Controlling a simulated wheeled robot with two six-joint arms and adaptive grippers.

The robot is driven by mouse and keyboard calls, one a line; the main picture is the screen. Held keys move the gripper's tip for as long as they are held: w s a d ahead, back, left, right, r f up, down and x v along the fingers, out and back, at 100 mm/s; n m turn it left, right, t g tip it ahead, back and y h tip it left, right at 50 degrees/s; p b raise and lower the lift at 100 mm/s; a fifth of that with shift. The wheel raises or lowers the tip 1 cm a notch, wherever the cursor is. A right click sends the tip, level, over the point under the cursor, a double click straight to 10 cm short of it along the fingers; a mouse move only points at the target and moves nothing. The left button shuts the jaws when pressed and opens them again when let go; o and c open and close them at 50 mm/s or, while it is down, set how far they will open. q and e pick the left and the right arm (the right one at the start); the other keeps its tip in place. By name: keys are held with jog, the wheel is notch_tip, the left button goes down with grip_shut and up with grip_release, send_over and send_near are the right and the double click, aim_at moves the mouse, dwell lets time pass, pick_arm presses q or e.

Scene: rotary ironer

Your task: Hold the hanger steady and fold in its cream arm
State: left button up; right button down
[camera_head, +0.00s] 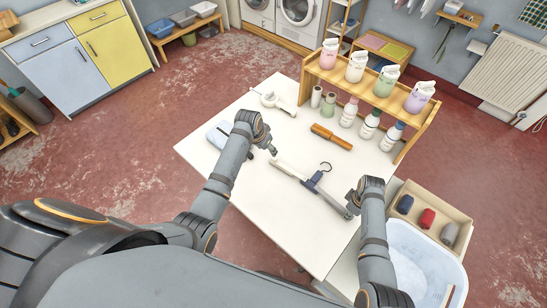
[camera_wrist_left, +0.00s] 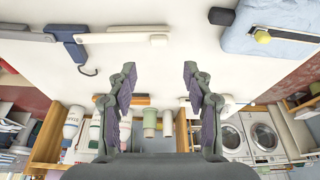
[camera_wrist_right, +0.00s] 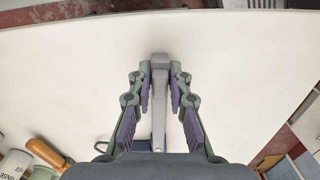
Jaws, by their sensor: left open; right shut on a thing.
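The hanger lies on the white table (camera_head: 290,225). It has a dark blue middle with a hook (camera_head: 317,180), a cream arm (camera_head: 287,170) stretching out to the left and a grey arm (camera_head: 333,203) to the right. In the left wrist view the cream arm (camera_wrist_left: 120,38) stands straight out from the blue middle (camera_wrist_left: 68,38). My left gripper (camera_head: 273,151) is open and empty, apart from the cream arm and near its outer end; its fingers show spread (camera_wrist_left: 158,80). My right gripper (camera_wrist_right: 159,82) is shut on the grey arm (camera_wrist_right: 158,108) near its outer end.
An orange-handled tool (camera_head: 331,137) lies behind the hanger. A wooden shelf (camera_head: 347,85) with several bottles stands along the back. A tray of rolls (camera_head: 454,216) and a pale blue basin (camera_head: 425,260) are at the right.

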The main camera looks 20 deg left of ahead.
aim_at(273, 158)
pick_arm(q)
jog(key=shift+t, duration=0.4)
jog(key=x, duration=1)
jog(key=shift+s+d+f, duration=0.15)
jog(key=shift+f, duration=0.3)
jog(key=shift+c, duration=0.3)
grip_shut()
